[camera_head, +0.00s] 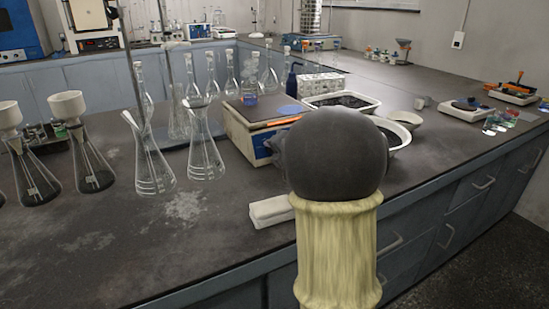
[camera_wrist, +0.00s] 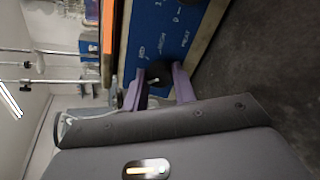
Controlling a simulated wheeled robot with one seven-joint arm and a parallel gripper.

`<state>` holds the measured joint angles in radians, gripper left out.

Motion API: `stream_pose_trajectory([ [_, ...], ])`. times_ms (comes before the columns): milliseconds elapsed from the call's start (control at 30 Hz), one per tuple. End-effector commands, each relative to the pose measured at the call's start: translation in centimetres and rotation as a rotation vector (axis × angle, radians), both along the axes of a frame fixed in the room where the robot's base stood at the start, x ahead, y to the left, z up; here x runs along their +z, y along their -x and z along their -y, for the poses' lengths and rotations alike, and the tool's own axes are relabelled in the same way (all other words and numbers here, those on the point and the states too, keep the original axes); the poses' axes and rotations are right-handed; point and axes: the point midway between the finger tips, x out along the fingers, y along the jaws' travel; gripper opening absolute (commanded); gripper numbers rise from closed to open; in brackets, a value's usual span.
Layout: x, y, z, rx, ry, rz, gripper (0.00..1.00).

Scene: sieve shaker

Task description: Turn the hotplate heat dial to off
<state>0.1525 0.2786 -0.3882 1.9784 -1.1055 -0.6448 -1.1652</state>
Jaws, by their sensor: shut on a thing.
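The hotplate (camera_head: 238,130) stands on the bench in the head view, a flat unit with a blue front panel. In the wrist view its blue panel (camera_wrist: 168,28) with white markings fills the upper middle, turned sideways. A dark round dial (camera_wrist: 159,72) sits on the panel. My gripper (camera_wrist: 158,80) is at the panel, its two purple fingers on either side of the dial and shut on it. I cannot read the dial's setting. In the head view my own arm hides the dial, the gripper and part of the panel.
White bowls (camera_head: 396,135) stand on the right. The bench front left is clear.

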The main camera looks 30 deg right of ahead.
Motion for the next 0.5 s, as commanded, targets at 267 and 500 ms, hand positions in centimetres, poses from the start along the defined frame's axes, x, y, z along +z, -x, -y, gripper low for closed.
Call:
stream_pose_trajectory([
  [267, -0.44, -0.07, -0.17, 0.103, 0.245, 0.011, 0.04],
  [500, -0.35, -0.05, -0.11, 0.178, 0.434, 0.017, 0.04],
])
